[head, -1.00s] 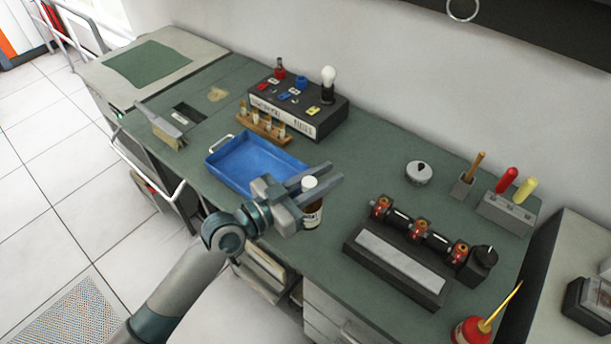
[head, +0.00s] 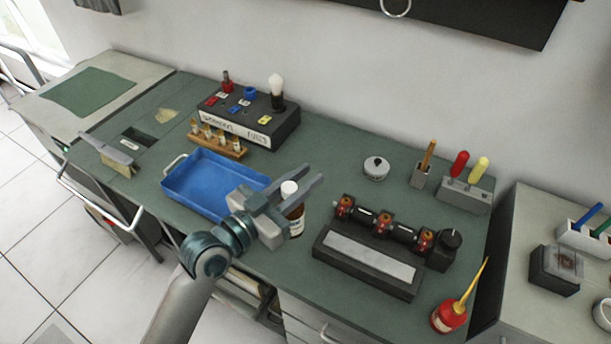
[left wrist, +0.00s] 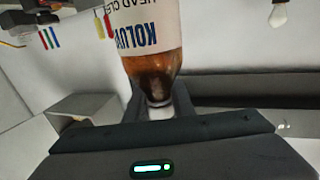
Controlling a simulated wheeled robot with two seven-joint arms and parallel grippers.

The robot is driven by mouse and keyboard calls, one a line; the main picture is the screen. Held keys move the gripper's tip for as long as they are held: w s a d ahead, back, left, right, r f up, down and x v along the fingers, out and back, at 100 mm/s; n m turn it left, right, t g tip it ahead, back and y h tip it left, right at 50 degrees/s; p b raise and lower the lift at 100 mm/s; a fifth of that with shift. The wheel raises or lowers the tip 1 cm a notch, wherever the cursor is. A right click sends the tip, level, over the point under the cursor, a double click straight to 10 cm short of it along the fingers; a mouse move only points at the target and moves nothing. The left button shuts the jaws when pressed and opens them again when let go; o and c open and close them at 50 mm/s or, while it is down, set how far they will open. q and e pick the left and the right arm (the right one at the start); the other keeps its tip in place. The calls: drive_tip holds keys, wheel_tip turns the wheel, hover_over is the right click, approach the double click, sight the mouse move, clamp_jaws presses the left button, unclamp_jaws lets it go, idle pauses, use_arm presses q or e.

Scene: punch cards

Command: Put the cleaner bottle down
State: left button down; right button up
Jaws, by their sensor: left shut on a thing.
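The cleaner bottle (head: 296,221) is brown with a white cap and a pale label. My left gripper (head: 301,187) is shut on it near its neck, just right of the blue tray, in the head view. The bottle looks upright at the bench's front part; whether its base touches the bench top I cannot tell. In the left wrist view the bottle (left wrist: 152,50) fills the upper middle, its label lettering upside down, with its neck between the fingers. My right gripper is not in view.
The blue tray (head: 180,186) is left of the bottle. A black roller device with a grey strip (head: 370,255) stands to the right. A red oil can (head: 449,317) is at the front right. Bare green bench top (head: 335,165) lies behind the bottle.

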use_arm(q)
drive_tip(key=a+f+n+t+y+b, duration=0.2)
drive_tip(key=a+n+y+b, duration=0.1)
drive_tip(key=a, duration=0.5)
drive_tip(key=w+a+f+n+t+y+b, duration=0.1)
drive_tip(key=a+f+n+t+y+b, duration=0.1)
drive_tip(key=a+y, duration=0.4)
drive_tip(key=w+a+f+n+t+y+b, duration=0.1)
drive_tip(key=a+f+n+t+y+b, duration=0.1)
drive_tip(key=a, duration=0.8)
drive_tip(key=f+n+y+b, duration=0.1)
drive_tip(key=n+y+b, duration=0.1)
drive_tip(key=shift+n+y, duration=0.3)
drive_tip(key=shift+n, duration=0.1)
drive_tip(key=shift+s, duration=0.1)
